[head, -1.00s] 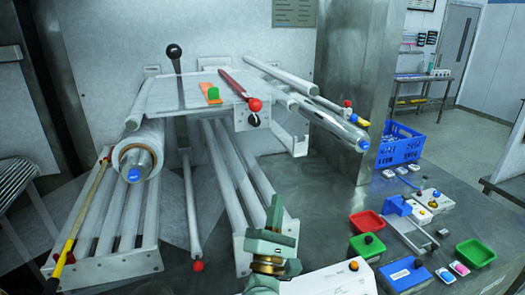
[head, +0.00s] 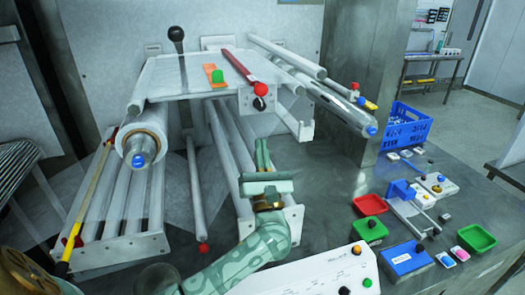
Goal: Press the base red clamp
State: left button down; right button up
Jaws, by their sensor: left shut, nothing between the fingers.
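My left gripper (head: 262,152) is in the middle of the head view, fingers together and pointing away from me, empty. It is in front of the lower roller rack, near its right end. A pale rod ending in a red ball (head: 202,247) slopes down at the base, left of the gripper and apart from it. A red bar with a red ball end (head: 260,89) lies on the upper white plate (head: 160,83), above the gripper. I cannot tell by sight which red part is the base clamp. My right gripper is not in view.
A yellow-handled bar (head: 88,205) lies along the left lower rack. A white control box (head: 320,272) stands at the front. Red and green trays (head: 370,204) and a blue box (head: 405,260) stand on the right. Bare metal table shows around them.

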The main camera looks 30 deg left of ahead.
pick_arm(q)
jog(key=w+a+r+p, duration=0.3)
jog(key=w+r, duration=0.1)
jog(key=r, duration=0.3)
jog(key=shift+r, duration=0.25)
jog(key=shift+w, duration=0.1)
jog(key=shift+p, duration=0.3)
